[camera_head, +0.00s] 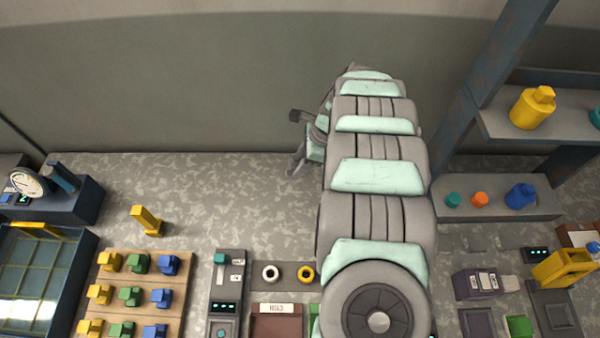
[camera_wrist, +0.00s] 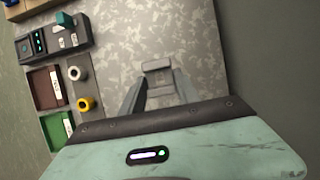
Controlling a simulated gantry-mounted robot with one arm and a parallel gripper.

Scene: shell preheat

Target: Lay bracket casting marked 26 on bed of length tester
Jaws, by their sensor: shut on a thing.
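My gripper (camera_wrist: 158,90) is raised in front of the bare wall side of the bench. In the wrist view its two grey fingers close on a small grey piece (camera_wrist: 157,66). I cannot read a number on this piece. In the head view my gripper (camera_head: 298,142) points left, and the held piece is hard to tell from the fingers. A dark device with lit displays and a teal knob (camera_head: 220,258) stands on the bench; it also shows in the wrist view (camera_wrist: 38,42). I cannot tell whether it is the length tester.
A wooden board (camera_head: 145,270) holds several yellow, green and blue pieces. A yellow piece (camera_head: 147,220) stands behind it. White (camera_head: 270,272) and yellow rings (camera_head: 305,273) lie near a brown bin (camera_head: 276,325). Shelves (camera_head: 500,200) stand right.

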